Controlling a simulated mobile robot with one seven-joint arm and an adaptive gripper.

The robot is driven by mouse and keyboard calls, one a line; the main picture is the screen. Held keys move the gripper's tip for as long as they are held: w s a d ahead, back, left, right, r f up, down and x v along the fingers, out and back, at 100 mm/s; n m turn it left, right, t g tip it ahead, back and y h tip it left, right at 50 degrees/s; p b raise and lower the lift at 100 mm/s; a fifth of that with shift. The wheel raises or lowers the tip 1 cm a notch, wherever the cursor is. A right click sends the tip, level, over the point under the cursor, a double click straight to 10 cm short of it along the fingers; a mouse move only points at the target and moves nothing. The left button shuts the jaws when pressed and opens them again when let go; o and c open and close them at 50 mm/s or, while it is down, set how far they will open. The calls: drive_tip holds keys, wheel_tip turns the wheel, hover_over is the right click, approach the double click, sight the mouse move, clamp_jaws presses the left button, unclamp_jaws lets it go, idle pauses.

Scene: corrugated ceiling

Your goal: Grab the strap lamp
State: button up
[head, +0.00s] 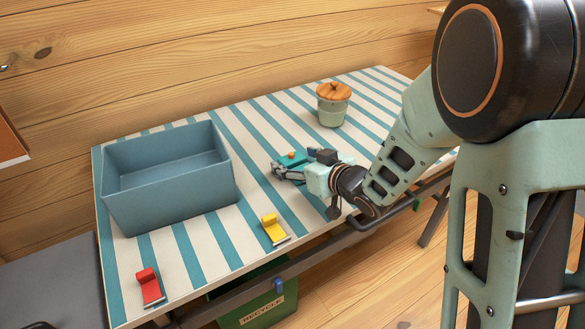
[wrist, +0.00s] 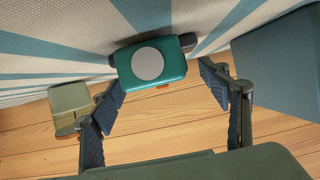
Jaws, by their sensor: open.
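The strap lamp is a small teal box with a pale round lens and a dark strap at its sides. In the wrist view the strap lamp (wrist: 172,78) sits on the striped table, ahead of and between my fingertips, with space on both sides. In the head view the lamp (head: 292,158) shows its teal body and an orange button, partly hidden by my gripper (head: 283,172). My gripper is open and empty, low over the table; its two blue-padded fingers (wrist: 160,80) also show in the wrist view, spread either side of the lamp.
A large blue bin (head: 165,197) stands on the left of the striped table (head: 190,255). A jar with a wooden lid (head: 333,105) stands behind my gripper. A yellow object (head: 273,230) and a red object (head: 149,287) lie near the front edge. A green recycle box (head: 262,302) is below.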

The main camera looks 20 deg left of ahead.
drive_tip(key=shift+x, duration=0.95)
drive_tip(key=shift+c, duration=0.3)
drive_tip(key=c, duration=1.3)
drive_tip(key=shift+c, duration=0.3)
drive_tip(key=shift+r, duration=0.1)
